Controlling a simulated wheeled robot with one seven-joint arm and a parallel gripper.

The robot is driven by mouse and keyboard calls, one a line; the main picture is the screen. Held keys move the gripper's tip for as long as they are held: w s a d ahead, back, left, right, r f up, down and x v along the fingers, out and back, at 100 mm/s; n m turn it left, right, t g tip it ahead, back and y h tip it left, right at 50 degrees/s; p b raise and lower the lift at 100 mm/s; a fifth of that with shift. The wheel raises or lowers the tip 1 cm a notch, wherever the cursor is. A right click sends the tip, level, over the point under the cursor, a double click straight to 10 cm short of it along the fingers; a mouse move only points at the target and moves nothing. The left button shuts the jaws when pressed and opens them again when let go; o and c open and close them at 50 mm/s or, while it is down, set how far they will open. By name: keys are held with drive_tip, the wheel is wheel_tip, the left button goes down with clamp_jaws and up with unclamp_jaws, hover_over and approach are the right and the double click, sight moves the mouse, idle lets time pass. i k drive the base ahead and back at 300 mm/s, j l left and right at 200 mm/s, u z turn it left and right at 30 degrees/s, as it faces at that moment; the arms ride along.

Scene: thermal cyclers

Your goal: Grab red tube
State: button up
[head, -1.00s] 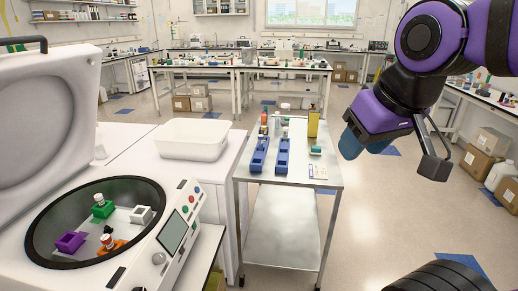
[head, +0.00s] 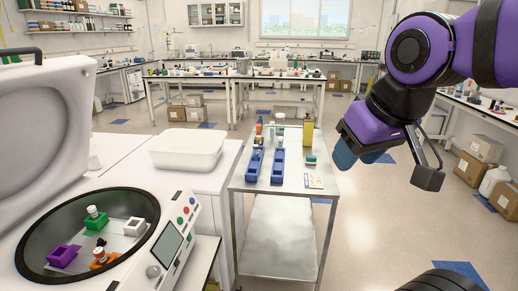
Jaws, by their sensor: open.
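The open centrifuge (head: 188,245) at the left has a round bowl with colored holders. A tube with a reddish-orange band and pale cap (head: 99,254) stands in the orange holder (head: 104,262) inside. A white-capped tube (head: 93,212) stands in the green holder (head: 95,224). The purple holder (head: 62,256) and white holder (head: 134,226) look empty. A slim item with an orange-red top (head: 259,129) also stands on the cart behind the blue racks; I cannot tell which is the red tube.
A metal cart (head: 276,200) carries two blue racks (head: 278,168), a yellow box (head: 308,134) and small bottles. A white bin (head: 187,148) sits on the counter behind the centrifuge. The raised lid (head: 45,140) stands at the left. Floor right of the cart is clear.

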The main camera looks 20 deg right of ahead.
sight(100, 256)
drive_tip(key=i, duration=0.4)
drive_tip(key=i+u, duration=0.15)
drive_tip(key=u, duration=0.2)
drive_tip(key=i+l+u, duration=0.1)
drive_tip(key=u, duration=0.2)
drive_tip(key=i+l+u, duration=0.15)
drive_tip(key=u, duration=1.15)
